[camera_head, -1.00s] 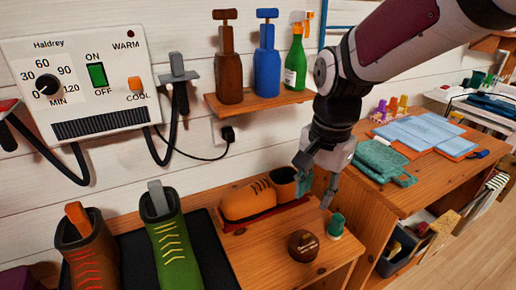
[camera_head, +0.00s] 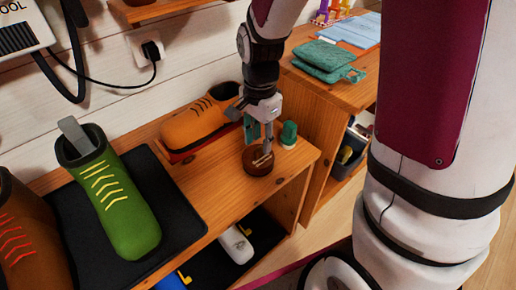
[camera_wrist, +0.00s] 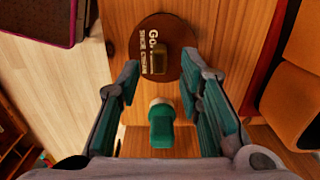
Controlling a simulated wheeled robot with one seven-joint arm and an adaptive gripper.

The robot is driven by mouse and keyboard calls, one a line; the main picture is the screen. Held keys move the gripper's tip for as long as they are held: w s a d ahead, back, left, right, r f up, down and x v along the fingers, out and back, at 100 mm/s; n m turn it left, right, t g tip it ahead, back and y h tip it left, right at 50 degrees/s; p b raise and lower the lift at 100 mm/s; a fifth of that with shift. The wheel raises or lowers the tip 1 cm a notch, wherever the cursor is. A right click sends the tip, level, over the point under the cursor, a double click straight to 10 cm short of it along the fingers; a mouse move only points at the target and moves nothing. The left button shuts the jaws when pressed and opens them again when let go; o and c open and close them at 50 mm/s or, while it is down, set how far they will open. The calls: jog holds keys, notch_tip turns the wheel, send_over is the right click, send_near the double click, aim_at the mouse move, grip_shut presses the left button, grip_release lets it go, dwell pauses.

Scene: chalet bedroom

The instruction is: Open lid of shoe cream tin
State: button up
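The shoe cream tin (camera_head: 257,161) is round and dark brown. It stands on the wooden bench top near the front edge. The wrist view shows its lid (camera_wrist: 173,32) from above, with pale lettering and a small brown block-like piece (camera_wrist: 155,62) on its near side. My gripper (camera_head: 262,143) points down over the tin and hides part of it in the head view. In the wrist view, the teal-padded fingers of my gripper (camera_wrist: 161,68) are apart, with nothing held between them. I cannot tell if a fingertip touches the lid.
A small green-capped bottle (camera_head: 289,133) stands right beside the tin; the wrist view also shows it (camera_wrist: 161,128). An orange shoe (camera_head: 197,122) lies behind, and a green boot (camera_head: 120,205) stands on a black mat to the left. Teal cloths (camera_head: 325,60) lie on the farther bench.

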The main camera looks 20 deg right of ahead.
aim_at(260, 148)
jog(key=shift+f+b, duration=0.45)
jog(key=shift+f, duration=1.4)
grip_shut()
